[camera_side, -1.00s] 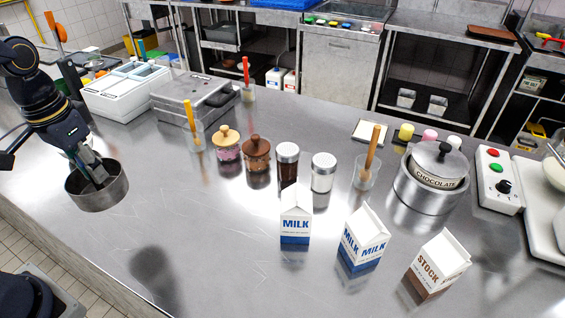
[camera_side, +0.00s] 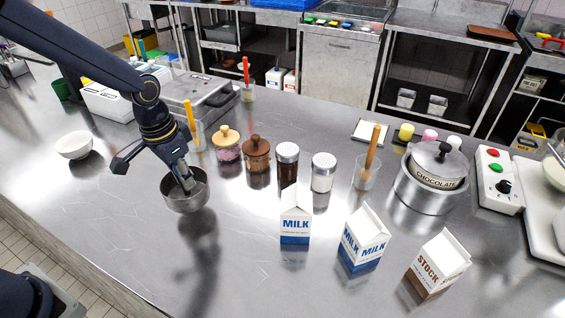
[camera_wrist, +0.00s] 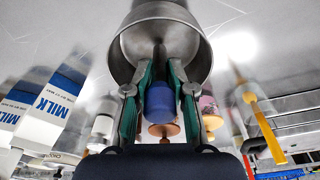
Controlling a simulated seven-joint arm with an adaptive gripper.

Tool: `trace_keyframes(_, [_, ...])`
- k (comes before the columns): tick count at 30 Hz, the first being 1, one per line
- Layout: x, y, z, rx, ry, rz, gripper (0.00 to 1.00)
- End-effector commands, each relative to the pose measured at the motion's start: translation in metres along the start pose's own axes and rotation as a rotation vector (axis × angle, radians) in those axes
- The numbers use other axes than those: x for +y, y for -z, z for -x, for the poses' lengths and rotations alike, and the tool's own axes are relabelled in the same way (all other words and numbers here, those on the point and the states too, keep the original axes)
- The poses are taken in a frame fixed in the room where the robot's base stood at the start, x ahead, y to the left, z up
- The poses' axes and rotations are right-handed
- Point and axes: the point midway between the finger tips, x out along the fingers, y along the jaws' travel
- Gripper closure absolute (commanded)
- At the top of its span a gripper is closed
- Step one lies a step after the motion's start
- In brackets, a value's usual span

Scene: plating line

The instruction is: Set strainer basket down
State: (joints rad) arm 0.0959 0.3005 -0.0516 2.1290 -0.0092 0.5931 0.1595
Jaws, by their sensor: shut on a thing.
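The strainer basket (camera_side: 186,203) is a round, shiny metal bowl shape at left centre of the side view. My gripper (camera_side: 184,180) reaches into it from above and is shut on it. A dark reflection and shadow lie on the steel counter (camera_side: 240,255) below. The basket appears to hang a little above the surface, but the gap is hard to judge. In the wrist view the basket's metal rim and inside (camera_wrist: 205,58) fill the top centre. My gripper's green-lined fingers (camera_wrist: 160,82) stand either side of a blue, handle-like part (camera_wrist: 160,103).
A white bowl (camera_side: 75,145) stands to the left. Behind the basket are a cup with a yellow-handled tool (camera_side: 195,138) and several lidded jars (camera_side: 257,155). The counter in front is clear.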

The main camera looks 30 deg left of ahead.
Motion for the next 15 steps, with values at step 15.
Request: trace_keyframes(15, [-0.002, 0.004, -0.042, 0.001, 0.001, 0.001, 1.00])
